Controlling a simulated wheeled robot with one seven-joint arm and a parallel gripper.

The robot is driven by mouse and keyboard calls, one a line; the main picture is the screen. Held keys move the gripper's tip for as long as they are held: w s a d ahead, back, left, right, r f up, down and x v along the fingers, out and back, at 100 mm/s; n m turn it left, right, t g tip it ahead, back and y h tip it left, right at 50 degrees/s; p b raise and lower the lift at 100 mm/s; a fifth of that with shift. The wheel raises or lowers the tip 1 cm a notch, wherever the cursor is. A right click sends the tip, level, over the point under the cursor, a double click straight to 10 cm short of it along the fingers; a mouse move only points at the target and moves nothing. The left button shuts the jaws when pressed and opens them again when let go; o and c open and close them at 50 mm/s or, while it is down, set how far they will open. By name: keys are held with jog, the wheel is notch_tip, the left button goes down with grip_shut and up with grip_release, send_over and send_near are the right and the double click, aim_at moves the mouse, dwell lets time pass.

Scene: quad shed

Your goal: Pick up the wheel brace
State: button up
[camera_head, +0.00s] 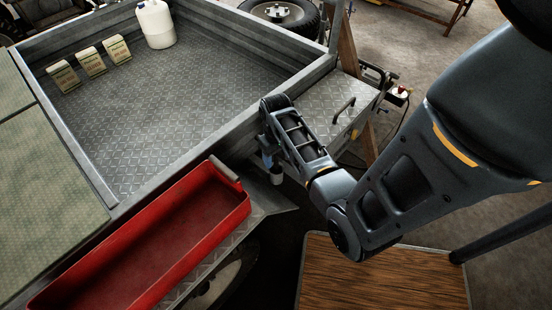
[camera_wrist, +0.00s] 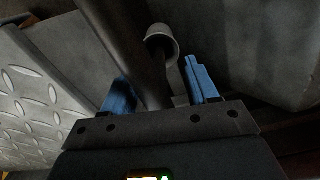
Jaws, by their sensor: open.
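In the wrist view, a thick dark bar (camera_wrist: 125,45) runs from the top edge down between the blue fingers of my open gripper (camera_wrist: 160,82). A pale grey, cup-shaped socket (camera_wrist: 163,42) shows beside it, beyond the fingers. These look like parts of the wheel brace, but its whole shape is hidden. In the head view, my gripper (camera_head: 265,150) points down just outside the trailer's corner. The grey socket (camera_head: 277,175) shows just below it. Whether the fingers touch the bar, I cannot tell.
A red tray (camera_head: 215,170) lies along the trailer's near side. The trailer bed (camera_head: 150,120) holds a white jug (camera_head: 156,24) and several small boxes (camera_head: 92,62). A tread-plate box with a handle (camera_head: 335,105) is right of my gripper. A wooden-topped surface (camera_head: 380,275) lies below my arm.

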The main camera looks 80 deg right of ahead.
jog(key=shift+c, duration=0.2)
grip_shut()
dwell(0.4)
